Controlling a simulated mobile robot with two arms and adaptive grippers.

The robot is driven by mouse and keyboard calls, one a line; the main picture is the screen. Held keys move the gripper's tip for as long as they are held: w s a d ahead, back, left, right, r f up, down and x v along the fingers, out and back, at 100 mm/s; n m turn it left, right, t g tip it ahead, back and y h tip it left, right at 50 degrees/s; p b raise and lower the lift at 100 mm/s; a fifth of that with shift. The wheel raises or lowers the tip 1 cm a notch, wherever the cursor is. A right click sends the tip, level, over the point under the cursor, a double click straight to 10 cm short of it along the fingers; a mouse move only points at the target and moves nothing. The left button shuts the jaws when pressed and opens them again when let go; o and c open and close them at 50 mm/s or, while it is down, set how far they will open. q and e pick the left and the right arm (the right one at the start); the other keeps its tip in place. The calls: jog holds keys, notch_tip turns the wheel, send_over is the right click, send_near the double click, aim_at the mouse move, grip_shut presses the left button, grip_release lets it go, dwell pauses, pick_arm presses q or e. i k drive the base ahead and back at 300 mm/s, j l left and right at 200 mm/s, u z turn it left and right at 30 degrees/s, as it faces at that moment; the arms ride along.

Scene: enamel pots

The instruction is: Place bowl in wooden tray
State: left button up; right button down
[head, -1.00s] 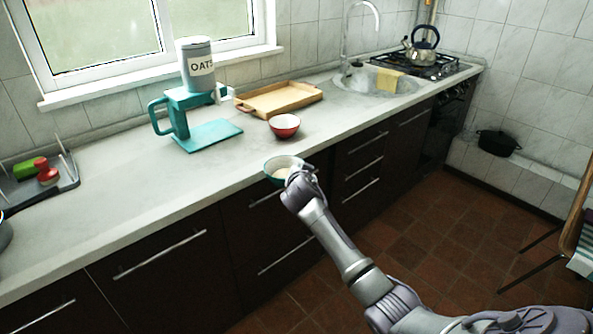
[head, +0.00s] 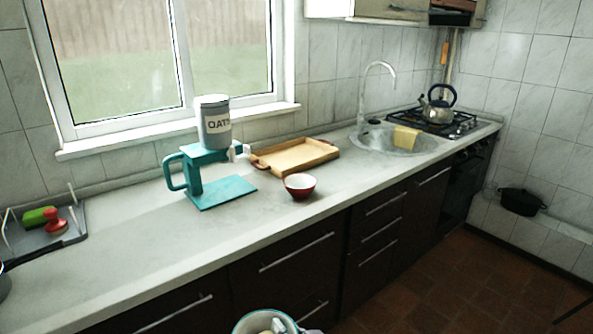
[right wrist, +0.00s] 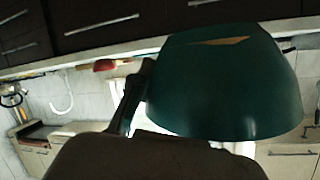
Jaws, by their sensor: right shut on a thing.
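A teal bowl with a pale inside (head: 264,323) shows at the bottom edge of the head view, partly cut off, in front of the counter. It fills much of the right wrist view (right wrist: 225,85). My right gripper (right wrist: 143,82) is shut on its rim; only a sliver of it shows in the head view. The wooden tray (head: 322,158) lies on the counter near the wall and looks empty. A red bowl with a white inside (head: 300,189) stands on the counter just in front of the tray. My left gripper is not in view.
A teal stand (head: 222,192) with an oats canister (head: 214,122) is left of the tray. A dish rack (head: 62,240) is at far left. The sink (head: 385,140), tap, and kettle (head: 438,108) are to the right. The counter's front left is clear.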

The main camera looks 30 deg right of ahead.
aim_at(295, 155)
jog(key=i+l, duration=0.2)
jog(key=l, duration=0.15)
jog(key=i+l, duration=0.2)
jog(key=l, duration=0.2)
jog(key=i+l+u, duration=0.1)
jog(key=l, duration=0.25)
jog(key=i+l, duration=0.5)
jog(key=l, duration=0.3)
jog(key=i+l, duration=0.1)
jog(key=l, duration=0.3)
jog(key=i+l+u, duration=0.15)
jog(key=l, duration=0.3)
jog(key=i+l, duration=0.3)
